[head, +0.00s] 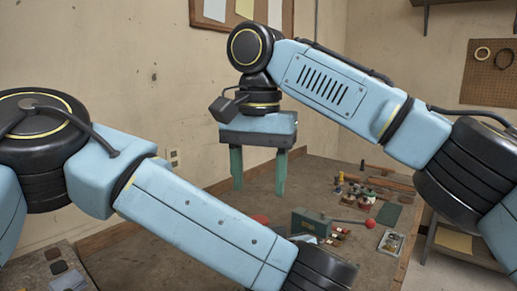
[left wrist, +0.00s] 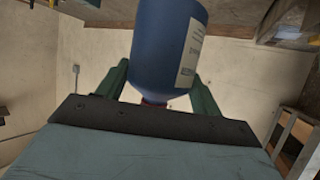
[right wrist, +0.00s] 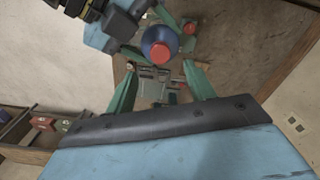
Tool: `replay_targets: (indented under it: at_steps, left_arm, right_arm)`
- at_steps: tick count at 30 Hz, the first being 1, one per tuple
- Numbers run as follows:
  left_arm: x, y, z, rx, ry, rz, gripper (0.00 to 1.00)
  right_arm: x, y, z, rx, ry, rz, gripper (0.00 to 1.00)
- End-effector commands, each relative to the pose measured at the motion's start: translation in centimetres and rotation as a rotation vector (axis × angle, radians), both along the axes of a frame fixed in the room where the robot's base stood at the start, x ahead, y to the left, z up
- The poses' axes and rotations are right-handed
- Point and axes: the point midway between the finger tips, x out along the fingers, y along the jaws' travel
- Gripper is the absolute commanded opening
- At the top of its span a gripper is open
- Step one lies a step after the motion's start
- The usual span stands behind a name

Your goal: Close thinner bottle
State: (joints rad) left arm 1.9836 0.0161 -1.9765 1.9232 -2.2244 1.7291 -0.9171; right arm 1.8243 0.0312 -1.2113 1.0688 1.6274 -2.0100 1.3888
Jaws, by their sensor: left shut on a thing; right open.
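The thinner bottle (left wrist: 165,50) is dark blue with a pale label in the left wrist view. My left gripper (left wrist: 160,85) is shut on it, with a green finger on each side. In the right wrist view the bottle (right wrist: 150,37) shows from above, with a round red top (right wrist: 160,54); I cannot tell how firmly that top sits. In the head view my left arm hides the bottle body, and a bit of red shows (head: 260,219). My right gripper (head: 258,190) is open and empty, pointing down above the bottle; its fingers also show in the right wrist view (right wrist: 163,90).
A green machine (head: 311,222) with a red-knobbed lever (head: 371,223) stands on the workbench. Small bottles and tools (head: 365,190) lie toward the back right, and a small tray (head: 391,244) is at the right edge. My left arm crosses the front of the bench.

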Motion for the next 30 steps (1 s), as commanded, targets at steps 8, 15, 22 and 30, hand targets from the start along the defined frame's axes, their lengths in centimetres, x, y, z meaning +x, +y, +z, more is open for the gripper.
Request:
replay_targets:
  at_steps: [8,15,22,30]
  left_arm:
    - [0.0,0.0,0.0,-0.001,-0.001,0.0,0.02]
    - [0.0,0.0,0.0,-0.001,-0.001,0.0,0.02]
    - [0.0,0.0,0.0,-0.001,-0.001,0.0,0.02]
    - [0.0,0.0,0.0,-0.001,-0.001,0.0,0.02]
  right_arm:
    - [0.0,0.0,4.4,-0.003,0.0,-0.001,0.54]
    - [0.0,0.0,5.4,-0.001,0.0,0.0,0.54]
    - [0.0,0.0,5.4,-0.001,0.0,0.0,0.54]
    - [0.0,0.0,5.4,-0.001,0.001,0.0,0.54]
